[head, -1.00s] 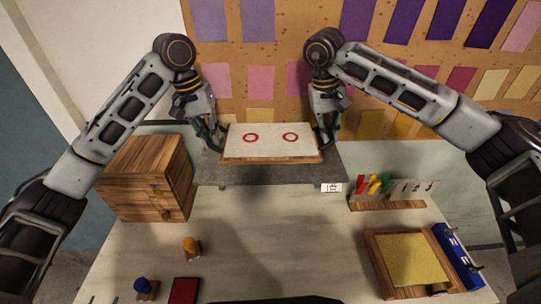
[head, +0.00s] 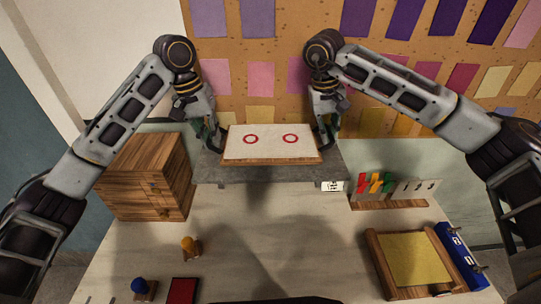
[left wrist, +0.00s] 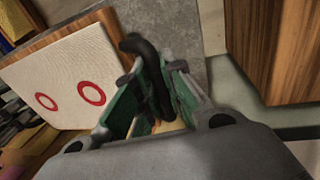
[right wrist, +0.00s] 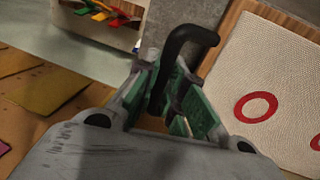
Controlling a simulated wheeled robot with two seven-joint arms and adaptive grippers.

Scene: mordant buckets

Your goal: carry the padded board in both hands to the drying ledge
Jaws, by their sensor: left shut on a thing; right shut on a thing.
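The padded board (head: 270,142) has a white quilted top with two red rings, a wooden rim and a black handle at each end. It lies level over the grey drying ledge (head: 265,175) at the back of the table; I cannot tell whether it touches the ledge. My left gripper (head: 214,143) is shut on the left handle (left wrist: 150,70), whose bar shows between the green finger pads. My right gripper (head: 325,143) is shut on the right handle (right wrist: 180,50). Both wrist views also show the board's ringed top (left wrist: 65,75) (right wrist: 270,85).
A wooden drawer box (head: 145,180) stands left of the ledge. A rack with coloured tags (head: 388,190) stands to its right. A yellow-topped frame (head: 412,260) and a blue box (head: 458,255) are front right. Small knobbed pieces (head: 188,246) sit front left. The table's middle is clear.

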